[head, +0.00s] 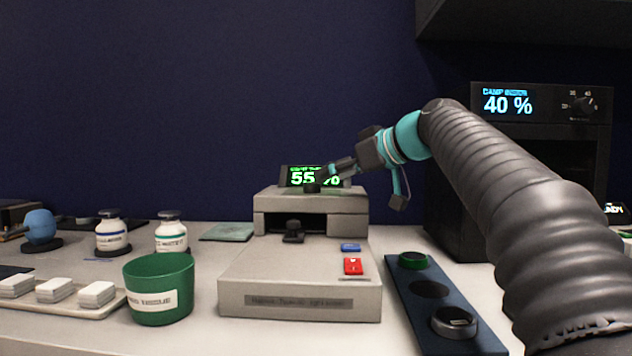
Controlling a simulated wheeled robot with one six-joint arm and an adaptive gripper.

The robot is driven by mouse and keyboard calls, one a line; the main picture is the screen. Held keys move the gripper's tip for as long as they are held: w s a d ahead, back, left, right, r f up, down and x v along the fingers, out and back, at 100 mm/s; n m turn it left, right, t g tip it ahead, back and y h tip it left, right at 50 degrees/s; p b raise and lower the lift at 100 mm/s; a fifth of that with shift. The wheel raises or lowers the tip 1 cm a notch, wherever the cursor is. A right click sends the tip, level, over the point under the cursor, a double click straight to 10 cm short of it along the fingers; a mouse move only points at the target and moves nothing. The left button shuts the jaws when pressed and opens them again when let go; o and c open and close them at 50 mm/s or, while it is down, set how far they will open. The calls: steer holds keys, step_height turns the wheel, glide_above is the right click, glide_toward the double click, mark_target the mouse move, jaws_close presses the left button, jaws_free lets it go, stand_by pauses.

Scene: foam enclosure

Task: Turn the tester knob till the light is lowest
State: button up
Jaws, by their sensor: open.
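The tester is a beige box (300,282) in the middle of the counter, with a raised rear block (318,200). A green-lit display (303,178) behind that block reads 55 %, partly hidden by my gripper. A small dark knob-like part (312,188) shows at the block's top, by my left fingertip; I cannot tell whether they touch. Another black part (293,232) sits in the slot below. My gripper (358,188) is open above the block's right side, one finger reaching left, the other hanging down right. It holds nothing visible.
A blue button (350,248) and red switch (353,266) sit on the tester's top. A green cup (160,290) stands left, a dark blue tray (440,310) right. A black cabinet (540,150) behind my arm reads 40 %, with its own dial (583,104).

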mark_target(312, 187)
steer(key=x, duration=0.6)
steer(key=shift+d, duration=0.1)
steer(key=c, duration=1.1)
